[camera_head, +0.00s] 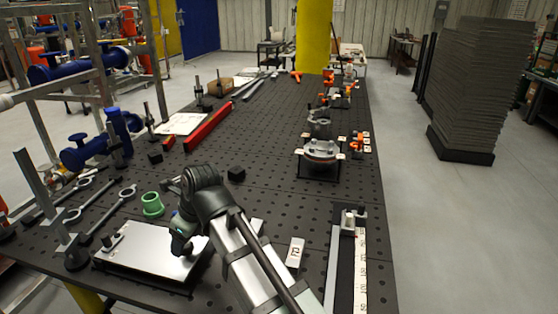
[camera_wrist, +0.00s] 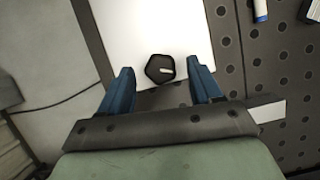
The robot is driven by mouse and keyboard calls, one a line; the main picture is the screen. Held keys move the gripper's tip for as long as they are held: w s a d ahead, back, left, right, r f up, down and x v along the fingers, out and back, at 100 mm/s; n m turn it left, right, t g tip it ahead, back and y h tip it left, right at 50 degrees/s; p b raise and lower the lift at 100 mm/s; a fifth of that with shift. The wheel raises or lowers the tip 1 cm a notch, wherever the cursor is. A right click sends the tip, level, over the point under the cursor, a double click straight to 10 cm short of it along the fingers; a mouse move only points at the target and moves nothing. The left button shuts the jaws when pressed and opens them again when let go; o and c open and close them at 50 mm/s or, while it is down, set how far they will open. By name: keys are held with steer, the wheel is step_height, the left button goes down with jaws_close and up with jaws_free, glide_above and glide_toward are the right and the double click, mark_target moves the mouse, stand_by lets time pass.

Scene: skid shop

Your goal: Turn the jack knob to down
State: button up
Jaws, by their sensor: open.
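The dark, many-sided jack knob (camera_wrist: 160,69) shows in the wrist view in front of a pale plate (camera_wrist: 150,25). A short white mark on its face runs from near the middle toward the right. My gripper (camera_wrist: 161,66) is open, its two blue fingers on either side of the knob with a gap on each side. I cannot tell how deep the fingertips reach beside it. In the head view, my gripper (camera_head: 182,243) is low over the right part of the metal plate (camera_head: 135,252). The knob is hidden there behind my gripper and arm.
A green ring (camera_head: 152,205) stands just behind the plate. A dark clamp (camera_head: 75,252) stands at the plate's left. A small label card (camera_head: 295,252) and a ruler rail (camera_head: 360,260) lie to the right. Bare perforated table (camera_head: 265,200) lies behind my arm.

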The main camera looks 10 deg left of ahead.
steer(key=w+v, duration=0.1)
steer(key=v, duration=1.2)
steer(key=w+d+f+y, duration=0.1)
steer(key=w+d, duration=0.2)
steer(key=w, duration=0.6)
steer(key=w+d+f+n+y, duration=0.1)
steer(key=w+d, duration=0.3)
steer(key=w, duration=0.5)
steer(key=w+d+f+n+t+y, duration=0.1)
steer(key=w+d, duration=0.3)
steer(key=w, duration=0.6)
steer(key=shift+f+y, duration=0.3)
steer(key=shift+f, duration=0.15)
steer(key=shift+w+d, duration=0.15)
